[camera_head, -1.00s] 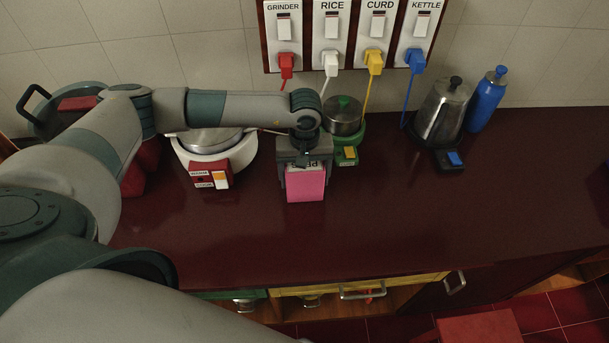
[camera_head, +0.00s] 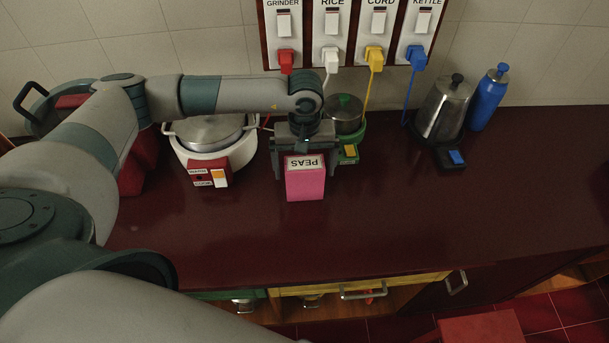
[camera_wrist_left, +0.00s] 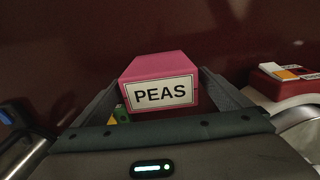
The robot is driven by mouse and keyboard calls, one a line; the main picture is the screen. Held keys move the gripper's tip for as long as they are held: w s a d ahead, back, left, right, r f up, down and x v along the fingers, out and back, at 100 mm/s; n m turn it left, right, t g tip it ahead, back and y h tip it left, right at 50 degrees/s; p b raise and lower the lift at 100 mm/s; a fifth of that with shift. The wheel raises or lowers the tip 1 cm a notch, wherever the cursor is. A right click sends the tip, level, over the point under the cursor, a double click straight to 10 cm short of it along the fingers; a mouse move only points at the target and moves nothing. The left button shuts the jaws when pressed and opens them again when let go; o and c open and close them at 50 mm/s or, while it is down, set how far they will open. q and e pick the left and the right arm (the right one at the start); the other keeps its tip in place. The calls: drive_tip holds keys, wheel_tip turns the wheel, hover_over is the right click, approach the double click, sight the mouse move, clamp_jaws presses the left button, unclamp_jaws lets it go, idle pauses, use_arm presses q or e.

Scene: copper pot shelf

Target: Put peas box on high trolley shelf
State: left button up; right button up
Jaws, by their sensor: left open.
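My right gripper is not in view. No trolley shelf can be made out in these views.
A white cooker (camera_head: 212,150) stands left of the gripper. A green-based pot (camera_head: 345,118) is close behind it on the right. A steel kettle (camera_head: 443,110) and a blue bottle (camera_head: 487,100) stand further right. The counter's front and right (camera_head: 400,220) are clear.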

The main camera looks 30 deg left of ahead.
use_arm(q)
wheel_tip(320, 180, up, 9)
drive_tip(key=b, duration=0.2)
drive_tip(key=shift+f+b, duration=0.2)
drive_tip(key=shift+b, duration=0.2)
